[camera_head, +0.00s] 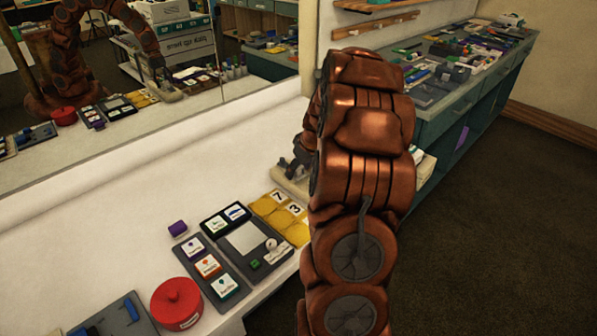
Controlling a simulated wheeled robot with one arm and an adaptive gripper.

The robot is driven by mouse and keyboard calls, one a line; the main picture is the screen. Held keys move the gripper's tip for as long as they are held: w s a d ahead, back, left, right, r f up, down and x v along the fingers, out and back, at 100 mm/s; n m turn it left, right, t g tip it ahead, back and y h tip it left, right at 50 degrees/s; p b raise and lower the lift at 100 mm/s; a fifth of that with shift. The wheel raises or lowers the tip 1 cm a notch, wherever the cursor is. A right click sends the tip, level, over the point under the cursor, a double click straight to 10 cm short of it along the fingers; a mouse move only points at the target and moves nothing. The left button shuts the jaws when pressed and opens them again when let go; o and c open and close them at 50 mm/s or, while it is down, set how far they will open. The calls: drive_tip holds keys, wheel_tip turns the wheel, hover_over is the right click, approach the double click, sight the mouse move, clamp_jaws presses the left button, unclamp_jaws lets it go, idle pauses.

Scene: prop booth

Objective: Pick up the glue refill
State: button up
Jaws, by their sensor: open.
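My copper arm fills the middle of the view. My gripper (291,164) shows as a small dark shape at the left edge of the arm, low over the far end of the white counter (130,205); the arm hides much of it. It is open, and I see nothing held. A pale beige object (287,183) lies just below it, partly hidden by the arm. I cannot tell for certain which object is the glue refill. A small purple block (178,229) lies loose on the counter, left of a dark tray (212,267) with several labelled pieces.
A grey tray (244,238) and yellow numbered pads (266,205) sit nearer my gripper. A red lidded pot (177,304) and a tray with blue parts (124,318) are at the front. A mirror (215,55) backs the counter. A cluttered bench (455,100) stands behind; the floor right is clear.

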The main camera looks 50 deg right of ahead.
drive_tip(key=c, duration=1.1)
drive_tip(key=shift+c, duration=0.2)
